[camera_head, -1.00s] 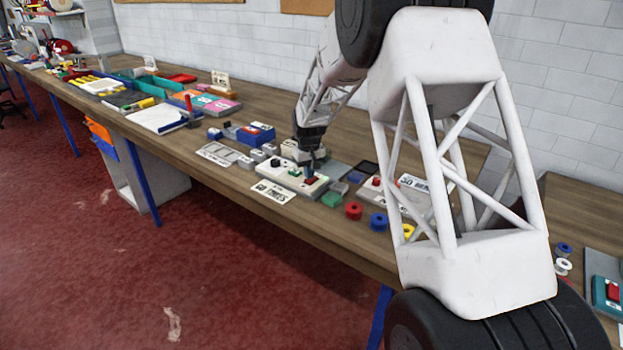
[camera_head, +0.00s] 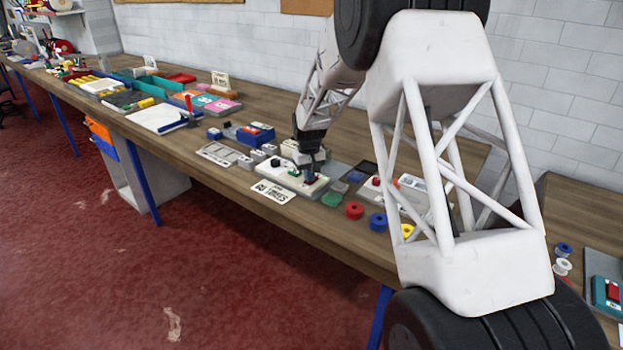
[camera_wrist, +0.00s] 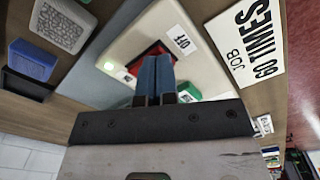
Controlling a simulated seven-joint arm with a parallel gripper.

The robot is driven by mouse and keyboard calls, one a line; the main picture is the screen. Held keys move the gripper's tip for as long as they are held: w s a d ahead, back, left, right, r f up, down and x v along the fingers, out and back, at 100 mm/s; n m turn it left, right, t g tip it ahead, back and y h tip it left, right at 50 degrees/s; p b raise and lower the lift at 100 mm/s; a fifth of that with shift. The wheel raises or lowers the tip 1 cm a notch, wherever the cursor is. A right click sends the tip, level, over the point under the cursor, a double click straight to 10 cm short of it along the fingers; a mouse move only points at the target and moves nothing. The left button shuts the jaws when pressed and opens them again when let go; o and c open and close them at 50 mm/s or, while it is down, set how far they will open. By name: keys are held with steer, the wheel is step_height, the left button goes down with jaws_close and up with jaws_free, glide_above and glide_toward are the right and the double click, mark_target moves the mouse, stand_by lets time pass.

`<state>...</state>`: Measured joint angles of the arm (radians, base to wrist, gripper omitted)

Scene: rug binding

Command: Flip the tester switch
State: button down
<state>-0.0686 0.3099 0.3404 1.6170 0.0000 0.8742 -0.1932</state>
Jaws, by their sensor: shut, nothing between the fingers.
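The tester is a white box (camera_head: 280,177) on the bench, and it fills the upper middle of the wrist view (camera_wrist: 203,70). Its red switch (camera_wrist: 145,59) shows partly behind my fingertips. My gripper (camera_head: 309,177) is over the right part of the box. In the wrist view its blue fingertips (camera_wrist: 156,62) are together and empty, right at the red switch. They hide part of it, and I cannot tell whether they touch it.
A "GO TIMES" card (camera_head: 273,191) lies in front of the tester. Green (camera_head: 332,200), red (camera_head: 354,210) and blue (camera_head: 378,221) round pieces stand to its right. Grey blocks and a blue box (camera_head: 256,134) are to its left.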

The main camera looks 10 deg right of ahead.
steer(key=shift+r, duration=3.5)
